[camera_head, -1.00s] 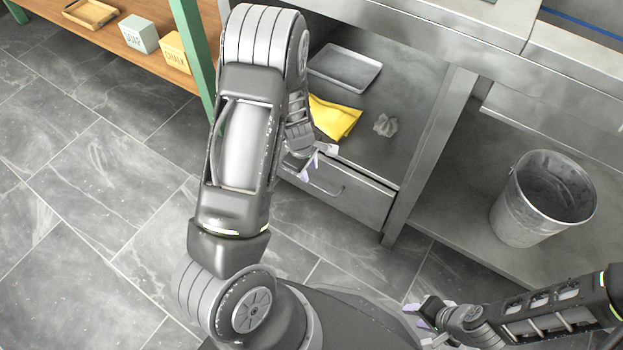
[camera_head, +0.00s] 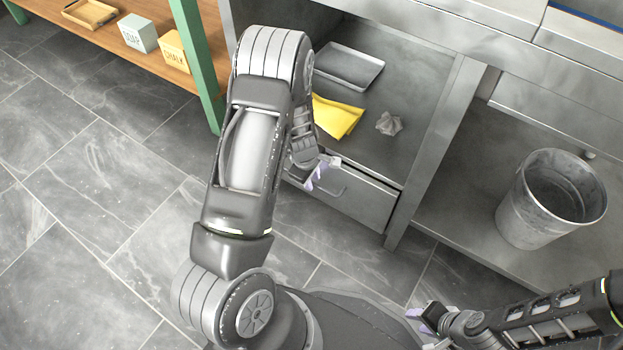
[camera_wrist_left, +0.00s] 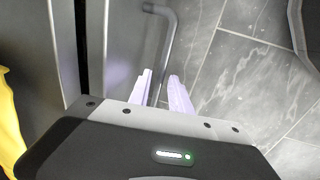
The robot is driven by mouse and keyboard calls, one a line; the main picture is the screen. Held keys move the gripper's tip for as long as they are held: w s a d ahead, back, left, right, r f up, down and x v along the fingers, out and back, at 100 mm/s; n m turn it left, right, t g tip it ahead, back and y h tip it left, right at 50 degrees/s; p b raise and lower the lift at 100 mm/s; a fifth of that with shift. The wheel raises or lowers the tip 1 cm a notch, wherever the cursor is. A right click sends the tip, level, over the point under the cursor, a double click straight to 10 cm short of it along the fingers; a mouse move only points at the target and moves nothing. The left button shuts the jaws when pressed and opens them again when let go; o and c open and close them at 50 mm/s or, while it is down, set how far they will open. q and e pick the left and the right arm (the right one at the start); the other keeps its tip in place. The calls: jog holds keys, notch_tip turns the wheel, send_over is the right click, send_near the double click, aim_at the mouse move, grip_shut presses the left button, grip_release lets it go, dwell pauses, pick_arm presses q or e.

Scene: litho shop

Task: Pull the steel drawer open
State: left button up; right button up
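The steel drawer (camera_head: 362,199) is under the shelf of the grey steel cabinet. Its front looks close to the cabinet face, with no drawer interior visible. It has a bent bar handle (camera_head: 335,190), partly hidden by my left gripper (camera_head: 317,177). In the left wrist view the handle (camera_wrist_left: 168,45) runs down between the two pale fingers of the gripper (camera_wrist_left: 160,90). The fingers stand apart on either side of the bar; contact cannot be told. My right gripper (camera_head: 424,328) is at the lower right, away from the drawer, its fingers apparently apart and empty.
On the shelf above the drawer are a yellow cloth (camera_head: 337,117), a grey tray (camera_head: 348,66) and a crumpled grey rag (camera_head: 389,123). A metal bucket (camera_head: 530,205) stands on the lower shelf to the right. The tiled floor before the drawer is clear.

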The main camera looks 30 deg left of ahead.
pick_arm(q)
grip_shut()
dwell(1.1)
